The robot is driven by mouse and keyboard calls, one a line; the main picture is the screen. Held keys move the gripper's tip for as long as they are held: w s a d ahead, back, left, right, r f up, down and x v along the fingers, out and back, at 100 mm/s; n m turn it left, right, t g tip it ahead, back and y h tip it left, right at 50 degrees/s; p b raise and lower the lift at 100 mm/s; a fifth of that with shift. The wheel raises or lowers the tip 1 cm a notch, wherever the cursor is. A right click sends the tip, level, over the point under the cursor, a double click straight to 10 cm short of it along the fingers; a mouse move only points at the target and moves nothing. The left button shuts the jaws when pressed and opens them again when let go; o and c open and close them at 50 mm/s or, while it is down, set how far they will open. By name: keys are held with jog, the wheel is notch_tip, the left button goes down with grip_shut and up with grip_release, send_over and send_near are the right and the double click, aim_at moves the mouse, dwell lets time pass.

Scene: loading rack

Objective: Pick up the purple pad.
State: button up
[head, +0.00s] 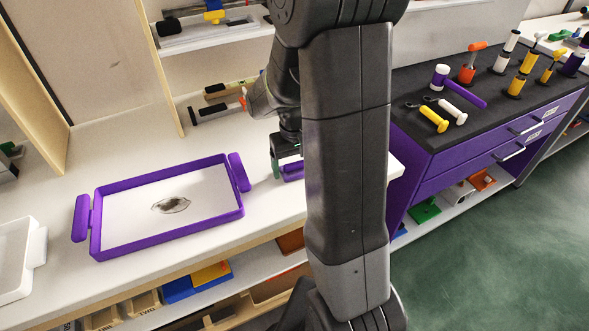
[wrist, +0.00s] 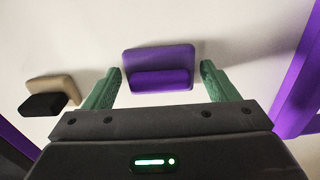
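The purple pad (wrist: 160,58) lies flat on the white surface in the wrist view, with a raised bar-like grip along its near side. My gripper (wrist: 160,82) is open, with one green finger at each side of the pad's near half. The fingers look apart from the pad, and nothing is held. In the head view a part of the pad (head: 292,171) shows beside my gripper (head: 283,160); my arm hides the rest of it.
A purple-rimmed tray (head: 169,249) stands left of my gripper on the white counter. A beige and black block (wrist: 48,97) lies left of the pad in the wrist view. Shelves hold tools behind, and a purple cabinet (head: 470,150) stands at the right.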

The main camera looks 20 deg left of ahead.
aim_at(294, 163)
jog(key=c, duration=0.7)
notch_tip(294, 163, up, 10)
jog(key=shift+r, duration=0.1)
jog(key=o, duration=0.3)
jog(key=shift+c, duration=1)
